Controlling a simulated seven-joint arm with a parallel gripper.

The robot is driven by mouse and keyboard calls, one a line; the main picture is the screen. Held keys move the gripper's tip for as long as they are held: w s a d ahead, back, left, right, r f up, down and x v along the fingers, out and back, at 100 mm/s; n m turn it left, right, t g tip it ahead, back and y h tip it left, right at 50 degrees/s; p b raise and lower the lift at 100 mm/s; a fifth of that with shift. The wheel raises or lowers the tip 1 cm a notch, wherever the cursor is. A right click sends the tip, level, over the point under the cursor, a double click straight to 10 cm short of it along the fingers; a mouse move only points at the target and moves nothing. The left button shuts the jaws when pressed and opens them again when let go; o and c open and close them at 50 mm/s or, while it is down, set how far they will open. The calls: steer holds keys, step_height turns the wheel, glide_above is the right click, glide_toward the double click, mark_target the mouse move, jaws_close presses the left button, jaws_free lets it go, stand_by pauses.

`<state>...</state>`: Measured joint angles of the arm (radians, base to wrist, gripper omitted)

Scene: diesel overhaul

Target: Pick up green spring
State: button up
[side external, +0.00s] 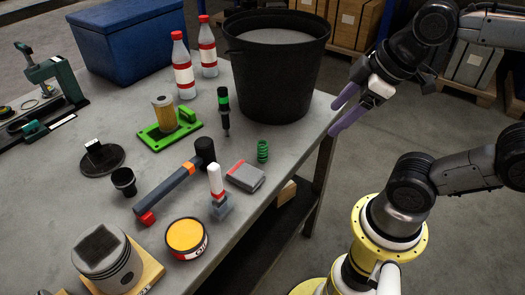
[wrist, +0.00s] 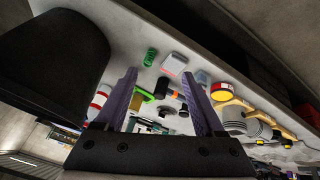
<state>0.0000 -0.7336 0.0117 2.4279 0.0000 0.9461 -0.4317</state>
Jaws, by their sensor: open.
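The green spring (side external: 262,151) stands upright near the right edge of the workbench. In the side view it is below the black bucket and just right of the grey and red box. My gripper (side external: 340,117) is open and empty, to the right of the bucket and just past the table edge, up and right of the spring. In the wrist view the spring (wrist: 150,57) shows beyond the tips of my open purple fingers (wrist: 162,84), a little left of the middle. Nothing hides it in either view.
The tall black bucket (side external: 275,75) stands close by and fills the left of the wrist view. A grey box (side external: 245,176), a hammer (side external: 175,186), a green-handled screwdriver (side external: 223,110) and a white and red bottle (side external: 184,70) are on the bench (side external: 70,180). Bare bench surrounds the spring.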

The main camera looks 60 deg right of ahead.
steer(key=w+r+n+g, duration=0.2)
steer(key=w+n, duration=0.4)
steer(key=n, duration=0.1)
steer(key=n+g, duration=0.4)
steer(key=n, duration=0.2)
glide_above(262, 143)
step_height(262, 143, down, 7)
steer(key=f, duration=0.9)
steer(key=shift+d, duration=0.4)
steer(key=f, duration=0.4)
steer(key=shift+s+a, duration=0.1)
steer(key=shift+a, duration=0.25)
steer(key=shift+f, duration=0.65)
jaws_close()
